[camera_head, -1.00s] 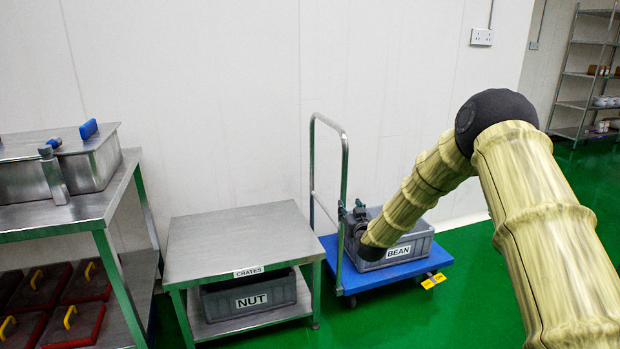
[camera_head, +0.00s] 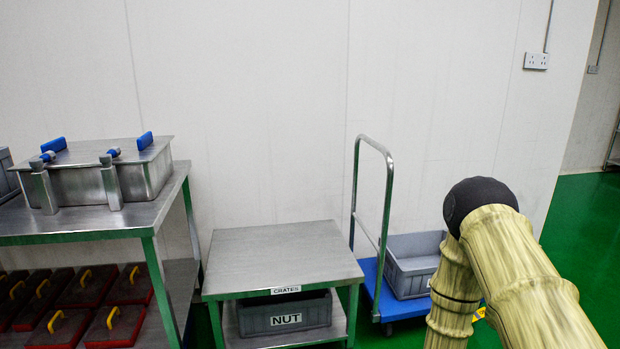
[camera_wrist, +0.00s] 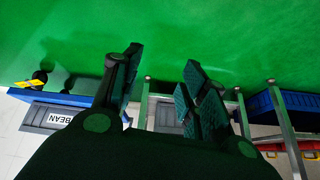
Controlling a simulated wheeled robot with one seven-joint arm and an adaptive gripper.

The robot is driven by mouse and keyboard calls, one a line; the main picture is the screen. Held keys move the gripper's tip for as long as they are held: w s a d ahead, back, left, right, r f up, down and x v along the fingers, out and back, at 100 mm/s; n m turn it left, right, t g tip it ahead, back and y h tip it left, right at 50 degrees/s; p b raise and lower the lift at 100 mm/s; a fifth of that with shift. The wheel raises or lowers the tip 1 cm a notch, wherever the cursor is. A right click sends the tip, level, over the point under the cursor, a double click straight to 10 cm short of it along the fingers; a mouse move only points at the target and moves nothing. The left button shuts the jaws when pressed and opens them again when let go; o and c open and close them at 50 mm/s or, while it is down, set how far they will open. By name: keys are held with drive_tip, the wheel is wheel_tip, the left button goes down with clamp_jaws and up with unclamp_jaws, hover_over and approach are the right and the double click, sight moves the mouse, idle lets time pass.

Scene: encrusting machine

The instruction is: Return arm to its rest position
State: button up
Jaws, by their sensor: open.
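My gripper (camera_wrist: 160,85) shows in the wrist view with its two fingers spread apart and nothing between them. Beyond it are green floor and, upside down, the lower parts of the furniture. In the head view my arm folds down at the right, and the gripper itself is out of sight there. The grey BEAN crate (camera_head: 412,265) sits on the blue trolley (camera_head: 398,303), partly hidden by my arm. The crate also shows in the wrist view (camera_wrist: 40,118), apart from the fingers.
A steel table (camera_head: 280,250) labelled CRATES holds a grey NUT crate (camera_head: 285,315) on its lower shelf. A steel bench (camera_head: 100,222) at left carries a lidded steel box (camera_head: 105,175), with red trays (camera_head: 115,325) below. The trolley handle (camera_head: 388,200) stands upright. Green floor is open at right.

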drive_tip(key=s+d+g, duration=0.1)
drive_tip(key=s+g, duration=0.5)
drive_tip(key=s, duration=2.2)
wheel_tip(320, 180, up, 25)
drive_tip(key=p, duration=2.6)
drive_tip(key=shift+d+h, duration=0.15)
drive_tip(key=shift+h, duration=0.25)
